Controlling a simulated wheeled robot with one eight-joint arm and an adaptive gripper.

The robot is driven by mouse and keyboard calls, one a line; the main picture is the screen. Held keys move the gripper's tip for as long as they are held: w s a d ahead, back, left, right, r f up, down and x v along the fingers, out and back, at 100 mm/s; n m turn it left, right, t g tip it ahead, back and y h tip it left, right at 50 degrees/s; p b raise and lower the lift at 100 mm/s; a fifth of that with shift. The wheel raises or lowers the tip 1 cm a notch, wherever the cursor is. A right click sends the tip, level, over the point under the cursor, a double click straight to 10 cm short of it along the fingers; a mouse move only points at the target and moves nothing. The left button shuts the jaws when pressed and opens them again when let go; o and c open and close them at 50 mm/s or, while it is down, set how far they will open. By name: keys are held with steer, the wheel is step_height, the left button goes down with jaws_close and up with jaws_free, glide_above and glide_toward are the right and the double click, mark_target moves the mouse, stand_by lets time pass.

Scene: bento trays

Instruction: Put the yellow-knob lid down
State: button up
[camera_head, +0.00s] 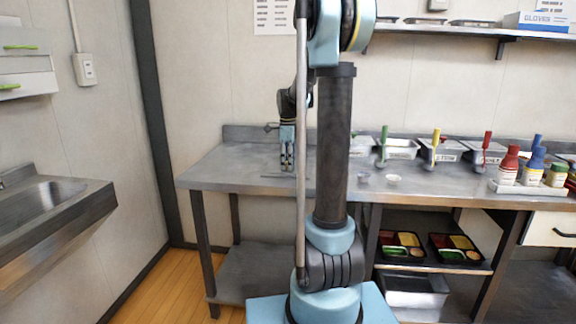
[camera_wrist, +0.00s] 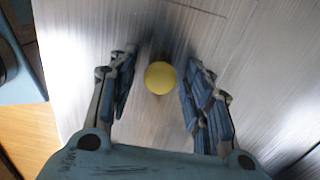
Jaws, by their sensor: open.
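The round yellow knob (camera_wrist: 160,77) of the lid shows in the wrist view between the two blue-padded fingers of my gripper (camera_wrist: 161,57). The fingers stand apart, with a gap on each side of the knob. Brushed metal lies under and around the knob; I cannot clearly tell the lid's plate from the tabletop there. In the head view my gripper (camera_head: 287,168) points down just above the left part of the steel table (camera_head: 225,172). A thin flat lid edge (camera_head: 272,176) shows faintly at the fingertips, apparently lying on the table.
Several steel containers (camera_head: 446,150) with coloured handles stand along the table's back right. Red (camera_head: 508,165) and blue-capped (camera_head: 536,165) bottles stand farther right. Small bowls (camera_head: 393,178) sit mid-table. Filled bento trays (camera_head: 400,246) are on the shelf below. The table's left end is clear.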

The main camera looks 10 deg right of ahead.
step_height(320, 180, up, 11)
steer(key=s+f+n, duration=0.2)
steer(key=s+n, duration=0.3)
steer(key=s, duration=0.5)
steer(key=s+f+n+t, duration=0.1)
steer(key=s+f+n, duration=0.7)
steer(key=s, duration=0.4)
steer(key=s+f+n+t, duration=0.1)
steer(key=s+f+n, duration=0.7)
steer(key=s+f, duration=0.3)
steer(key=shift+s+n, duration=0.4)
steer(key=shift+s, duration=0.5)
steer(key=shift+d, duration=0.15)
